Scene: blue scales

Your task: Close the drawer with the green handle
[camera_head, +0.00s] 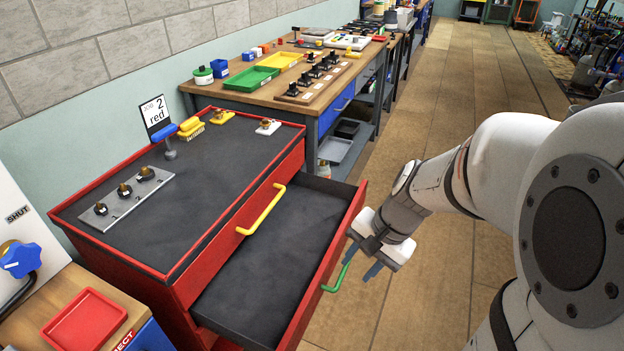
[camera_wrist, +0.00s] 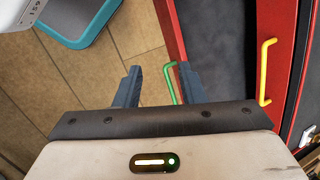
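The red cabinet (camera_head: 172,268) stands at the left with its lower drawer (camera_head: 262,272) pulled out and empty. The green handle (camera_head: 337,279) is on this open drawer's front. My gripper (camera_head: 361,268) is just outside the drawer front, beside the green handle, with its fingers apart. In the wrist view my gripper (camera_wrist: 158,75) is open, and the green handle (camera_wrist: 169,82) shows between the fingers, close to the right one. It is not gripped; whether a finger touches it I cannot tell. A yellow handle (camera_head: 262,210) is on the shut drawer above.
On the cabinet top are a grey plate with several knobs (camera_head: 126,199), a blue-handled tool (camera_head: 164,131) and a yellow brush (camera_head: 191,127). A workbench (camera_head: 262,94) with trays stands behind. A red tray (camera_head: 84,321) is at front left. The floor (camera_head: 440,270) right of the drawer is clear.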

